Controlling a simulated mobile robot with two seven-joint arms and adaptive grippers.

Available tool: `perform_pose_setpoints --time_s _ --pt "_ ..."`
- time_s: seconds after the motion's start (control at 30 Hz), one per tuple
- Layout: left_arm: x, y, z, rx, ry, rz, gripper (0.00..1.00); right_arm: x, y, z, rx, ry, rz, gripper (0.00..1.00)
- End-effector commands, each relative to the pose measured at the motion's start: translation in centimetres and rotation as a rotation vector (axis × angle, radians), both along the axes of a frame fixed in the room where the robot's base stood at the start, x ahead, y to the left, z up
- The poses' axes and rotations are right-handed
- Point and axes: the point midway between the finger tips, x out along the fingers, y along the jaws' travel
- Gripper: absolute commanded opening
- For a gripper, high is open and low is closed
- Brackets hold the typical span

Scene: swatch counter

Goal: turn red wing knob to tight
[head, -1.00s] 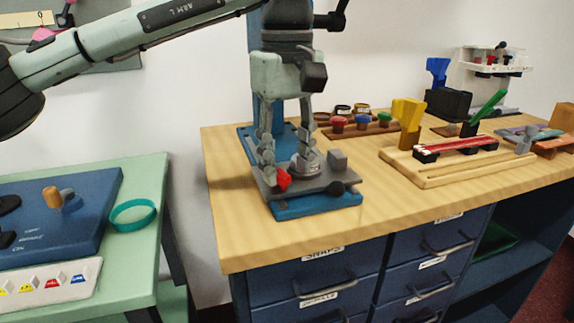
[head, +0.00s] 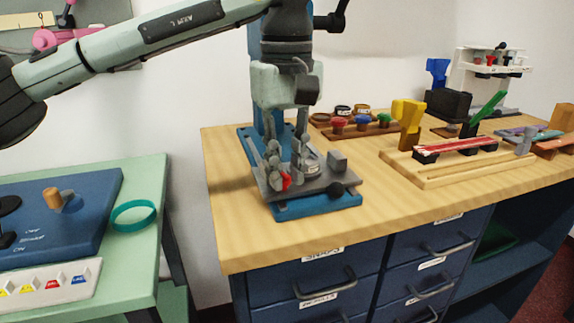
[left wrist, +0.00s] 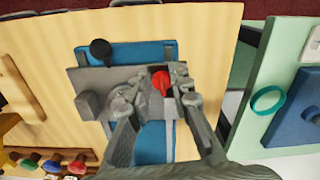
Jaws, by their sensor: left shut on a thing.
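The red wing knob (head: 286,181) sits at the front left of a grey plate (head: 315,184) on a blue-based bench device (head: 318,205). In the left wrist view the knob (left wrist: 161,82) shows as a red patch between the fingers. My left gripper (head: 283,172) points down over the plate, shut on the red wing knob. Its fingertips (left wrist: 160,90) hide part of the knob, and I cannot read any tight mark. My right gripper is not in view.
A black ball knob (head: 336,188) and a grey block (head: 337,160) stand close by on the plate. The device's blue column rises behind my gripper. Stamps (head: 362,122) and a wooden jig (head: 455,170) lie to the right. The wooden counter's front left (head: 235,240) is clear.

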Motion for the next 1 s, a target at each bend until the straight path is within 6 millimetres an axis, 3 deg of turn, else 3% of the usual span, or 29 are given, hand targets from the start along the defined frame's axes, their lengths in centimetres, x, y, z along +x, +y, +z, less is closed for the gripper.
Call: perform_pose_setpoints --time_s 0.2,0.5,0.53,0.67,1.0 --pt "-0.1 0.1 0.1 -0.001 0.000 -0.173 0.00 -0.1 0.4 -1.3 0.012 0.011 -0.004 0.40" --pt "-0.1 0.2 0.1 0.000 0.000 -0.187 0.00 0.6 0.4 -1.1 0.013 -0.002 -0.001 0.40" --pt "-0.1 0.2 0.1 0.000 0.000 -0.187 0.23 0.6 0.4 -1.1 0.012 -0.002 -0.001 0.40" --pt "-0.1 0.2 0.0 0.000 0.000 -0.186 0.39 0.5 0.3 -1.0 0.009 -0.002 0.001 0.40" --pt "-0.1 0.2 0.3 0.000 -0.001 -0.184 0.41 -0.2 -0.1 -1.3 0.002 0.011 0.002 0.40"
